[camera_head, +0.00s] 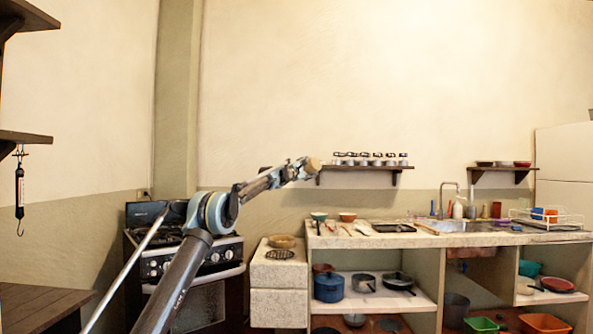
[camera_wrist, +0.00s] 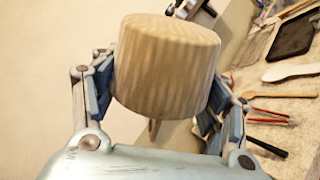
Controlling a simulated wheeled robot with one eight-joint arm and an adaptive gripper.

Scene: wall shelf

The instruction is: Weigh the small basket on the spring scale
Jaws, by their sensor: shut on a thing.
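The small basket (camera_wrist: 168,65) is tan with ribbed sides and fills the upper middle of the wrist view. My gripper (camera_wrist: 164,88) is shut on it, with a finger at each side. A thin tan loop (camera_wrist: 153,130) shows just below the basket, perhaps its handle. In the head view my gripper (camera_head: 301,169) holds the basket (camera_head: 314,164) up in the air in front of the back wall. The spring scale (camera_head: 19,190) is dark and slim and hangs upright under the wall shelf at the far left. Its hook (camera_head: 20,230) hangs empty, far from my gripper.
The wall shelf (camera_head: 25,137) juts in at the left above a dark wooden table (camera_head: 40,303). A stove (camera_head: 165,255) stands in the corner. A stone counter (camera_head: 370,238) with utensils and pans runs along the right. Spice jars (camera_head: 370,159) line a back shelf. The air between gripper and scale looks clear.

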